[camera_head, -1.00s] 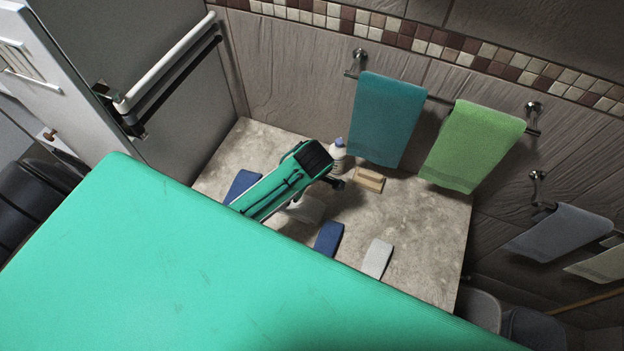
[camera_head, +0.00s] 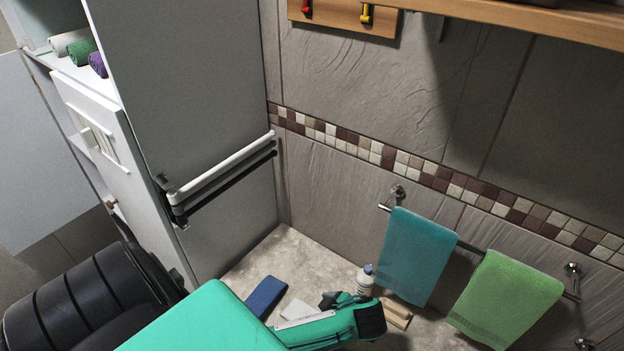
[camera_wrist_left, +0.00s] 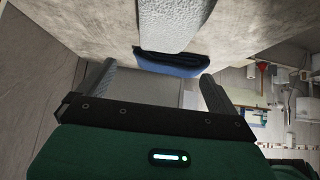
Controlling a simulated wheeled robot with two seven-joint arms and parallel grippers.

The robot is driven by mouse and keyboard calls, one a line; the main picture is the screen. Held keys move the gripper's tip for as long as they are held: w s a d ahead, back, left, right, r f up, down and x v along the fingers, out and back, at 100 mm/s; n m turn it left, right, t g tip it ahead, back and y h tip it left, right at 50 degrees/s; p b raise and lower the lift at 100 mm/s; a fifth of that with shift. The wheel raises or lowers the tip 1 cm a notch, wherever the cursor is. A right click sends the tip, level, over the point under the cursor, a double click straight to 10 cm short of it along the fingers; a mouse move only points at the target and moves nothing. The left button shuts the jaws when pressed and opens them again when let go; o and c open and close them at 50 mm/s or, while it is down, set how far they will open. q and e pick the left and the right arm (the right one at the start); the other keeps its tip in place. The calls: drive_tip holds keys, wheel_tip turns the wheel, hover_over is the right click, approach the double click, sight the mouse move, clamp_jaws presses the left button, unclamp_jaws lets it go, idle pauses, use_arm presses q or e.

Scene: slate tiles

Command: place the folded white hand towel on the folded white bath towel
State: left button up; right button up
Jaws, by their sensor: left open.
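A folded white towel (camera_head: 296,309) lies on the stone counter, partly hidden by my left arm. It fills the top middle of the left wrist view (camera_wrist_left: 168,22). I cannot tell whether it is the hand towel or the bath towel; no second white towel shows on the counter now. My left gripper (camera_wrist_left: 158,76) is open and empty, its fingers spread below the white towel in the wrist picture. In the head view the left gripper (camera_head: 330,300) is just right of the towel, mostly hidden by its own arm. My right gripper is not in view.
A folded blue towel (camera_head: 266,297) lies left of the white one and shows in the wrist view (camera_wrist_left: 172,64). A bottle (camera_head: 365,281) and a tan block (camera_head: 397,313) stand near the wall. Teal (camera_head: 418,255) and green (camera_head: 506,300) towels hang over the counter's back.

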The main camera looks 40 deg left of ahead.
sight(300, 311)
use_arm(q)
drive_tip(key=shift+w+f, duration=0.25)
drive_tip(key=shift+w, duration=0.05)
drive_tip(key=shift+a+f, duration=0.2)
drive_tip(key=shift+s+a+f, duration=0.25)
drive_tip(key=shift+a+f, duration=0.1)
drive_tip(key=shift+a, duration=0.2)
drive_tip(key=shift+b+x, duration=0.95)
drive_tip(key=shift+x, duration=0.2)
drive_tip(key=shift+s+a+f+b, duration=0.2)
drive_tip(key=shift+a+f+b, duration=0.2)
drive_tip(key=shift+b, duration=0.15)
drive_tip(key=shift+a+p, duration=0.25)
drive_tip(key=shift+p, duration=0.2)
drive_tip(key=p+x, duration=0.2)
drive_tip(key=x, duration=0.2)
drive_tip(key=shift+d+f, duration=0.1)
drive_tip(key=shift+f, duration=0.4)
